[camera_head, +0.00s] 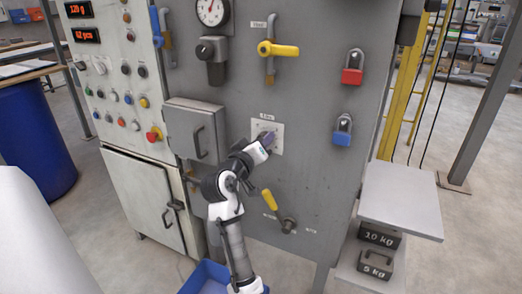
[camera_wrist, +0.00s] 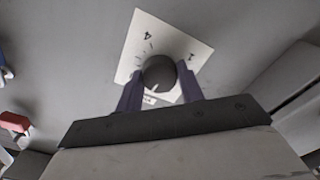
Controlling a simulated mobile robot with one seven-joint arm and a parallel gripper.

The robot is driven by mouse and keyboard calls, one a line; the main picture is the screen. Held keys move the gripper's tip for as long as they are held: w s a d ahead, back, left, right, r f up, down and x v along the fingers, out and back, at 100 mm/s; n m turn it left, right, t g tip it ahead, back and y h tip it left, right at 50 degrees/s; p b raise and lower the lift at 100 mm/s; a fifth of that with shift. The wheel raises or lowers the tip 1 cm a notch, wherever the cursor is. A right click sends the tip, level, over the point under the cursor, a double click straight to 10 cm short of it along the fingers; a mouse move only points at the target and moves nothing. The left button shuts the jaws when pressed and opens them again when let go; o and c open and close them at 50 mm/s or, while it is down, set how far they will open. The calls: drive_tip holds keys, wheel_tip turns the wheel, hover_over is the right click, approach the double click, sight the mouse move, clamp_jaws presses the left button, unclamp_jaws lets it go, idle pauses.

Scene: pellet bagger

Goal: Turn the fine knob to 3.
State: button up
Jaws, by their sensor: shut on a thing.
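The fine knob (camera_wrist: 158,72) is a dark round knob on a white square dial plate, fixed to the grey machine front. In the wrist view the plate (camera_wrist: 140,35) shows a 4 and a 1 with tick marks; a white pointer line shows on the knob, and other marks are hidden. My gripper (camera_wrist: 160,88) is shut on the knob, one finger on each side. In the head view my gripper (camera_head: 267,140) reaches the white plate (camera_head: 278,130) from the lower left and covers most of the knob.
A grey box (camera_head: 195,130) with a handle juts out left of the dial. A yellow lever (camera_head: 269,200) sits below it and a yellow valve handle (camera_head: 278,49) above. Red (camera_head: 352,76) and blue padlocks (camera_head: 342,138) hang at right. A shelf (camera_head: 401,200) stands lower right.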

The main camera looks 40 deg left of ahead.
drive_tip(key=shift+m+b, duration=2.55)
drive_tip(key=shift+m, duration=1.15)
drive_tip(key=o, duration=1)
drive_tip(key=b+v, duration=0.1)
drive_tip(key=v, duration=1.3)
drive_tip(key=shift+w, duration=0.1)
